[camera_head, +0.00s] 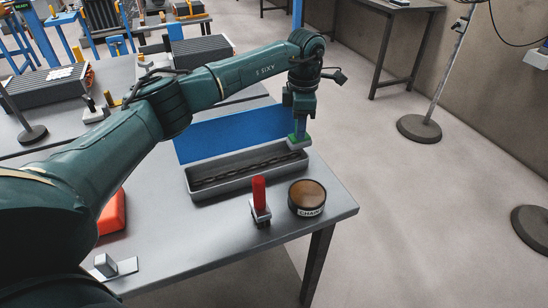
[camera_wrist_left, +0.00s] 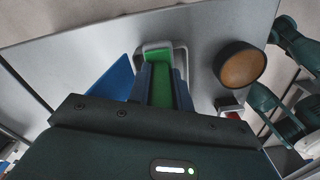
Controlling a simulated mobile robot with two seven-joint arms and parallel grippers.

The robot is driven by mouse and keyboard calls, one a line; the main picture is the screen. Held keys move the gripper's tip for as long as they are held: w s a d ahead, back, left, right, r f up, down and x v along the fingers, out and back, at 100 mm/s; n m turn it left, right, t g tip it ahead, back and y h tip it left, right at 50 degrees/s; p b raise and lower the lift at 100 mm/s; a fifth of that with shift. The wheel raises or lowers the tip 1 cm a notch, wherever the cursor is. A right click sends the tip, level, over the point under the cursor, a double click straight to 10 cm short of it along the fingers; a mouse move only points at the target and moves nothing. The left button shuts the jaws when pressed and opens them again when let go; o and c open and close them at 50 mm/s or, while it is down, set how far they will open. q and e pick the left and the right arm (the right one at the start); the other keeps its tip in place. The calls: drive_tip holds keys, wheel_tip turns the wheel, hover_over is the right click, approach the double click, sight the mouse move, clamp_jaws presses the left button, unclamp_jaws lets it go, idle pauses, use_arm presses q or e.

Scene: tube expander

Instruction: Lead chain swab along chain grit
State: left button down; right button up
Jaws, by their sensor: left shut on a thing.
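My left gripper (camera_head: 300,125) is above the right end of a long grey tray (camera_head: 225,186), pointing down. It is shut on a green block (camera_head: 299,141), which looks like the chain swab. In the left wrist view, the green block (camera_wrist_left: 152,62) sits between the fingers (camera_wrist_left: 160,85), over the tray's end (camera_wrist_left: 146,47). A dark chain (camera_head: 240,168) lies lengthwise in the tray. The block is at the chain's right end; I cannot tell whether they touch. A round brown-topped tin (camera_head: 307,194) labelled CHAIN stands right of the tray. My right gripper is not in view.
A red-handled tool (camera_head: 259,196) stands upright in front of the tray, beside the tin. A blue panel (camera_head: 215,135) is behind the tray. A red-orange object (camera_head: 111,214) and a small grey block (camera_head: 106,265) are at the left. The table's front right is bare.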

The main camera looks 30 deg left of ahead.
use_arm(q)
drive_tip(key=shift+r, duration=0.1)
idle(0.5)
wheel_tip(320, 180, up, 5)
drive_tip(key=p, duration=0.3)
drive_tip(key=shift+s, duration=0.1)
idle(0.4)
